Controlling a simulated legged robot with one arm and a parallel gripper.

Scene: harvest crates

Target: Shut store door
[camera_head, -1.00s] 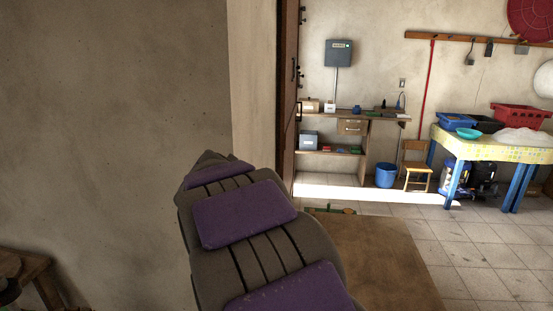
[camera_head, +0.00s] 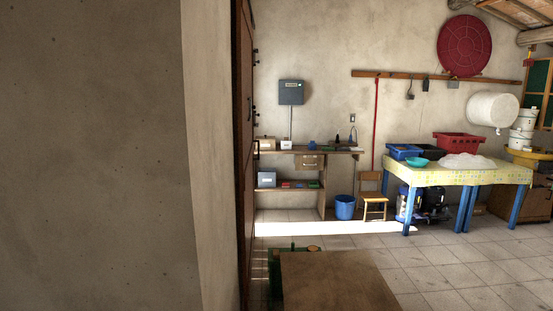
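The brown wooden store door (camera_head: 244,150) stands open and is seen nearly edge-on, as a narrow dark strip along the left side of the doorway. Dark metal fittings stick out from its edge. Most of its face is hidden by this angle. My gripper is not in view, and no part of my arm shows now.
A plain wall (camera_head: 95,150) fills the left, ending at the doorway jamb (camera_head: 207,150). A brown flat-topped thing (camera_head: 335,282) sits low in front. Beyond are a shelf bench (camera_head: 340,150), blue bucket (camera_head: 345,208), chair (camera_head: 374,201) and covered table (camera_head: 450,176). Tiled floor (camera_head: 450,265) at right looks clear.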

